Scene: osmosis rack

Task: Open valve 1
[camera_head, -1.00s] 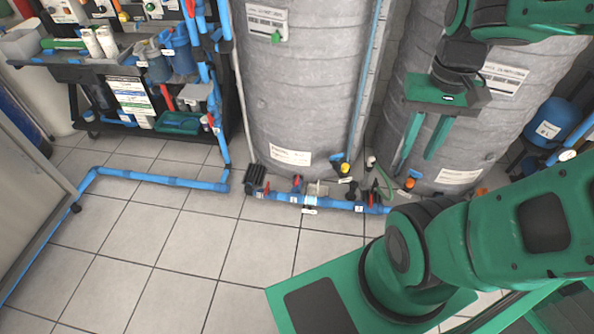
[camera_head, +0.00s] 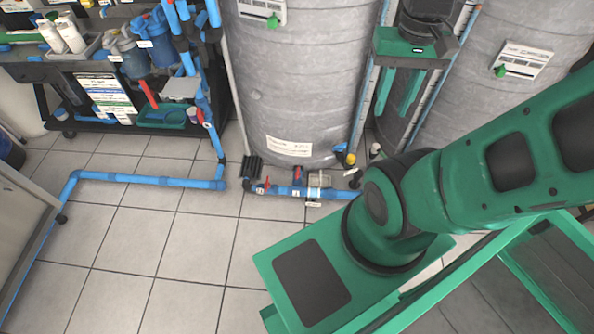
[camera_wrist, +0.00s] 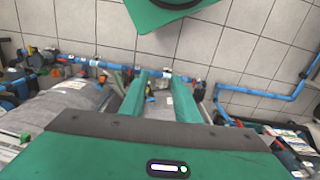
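The valves sit on a low blue pipe (camera_head: 333,193) at the foot of the grey tanks. One red valve handle (camera_head: 266,184) is near the pipe's left end. A second red handle (camera_head: 297,173) stands just right of it. Small tags hang by them, but I cannot read which is valve 1. My gripper (camera_head: 397,108) is open and empty, its two green fingers pointing down in front of the tanks, above and right of these valves. In the wrist view the parted fingers (camera_wrist: 159,78) reach toward the blue pipe (camera_wrist: 110,66), apparently without touching it. My arm hides the pipe's right part.
A grey tank (camera_head: 300,90) stands behind the valves, another tank (camera_head: 480,95) to the right. A dark rack (camera_head: 110,120) with filters and bottles is at left. Another blue pipe (camera_head: 140,180) runs along the floor. The tiled floor (camera_head: 160,240) in front is mostly clear.

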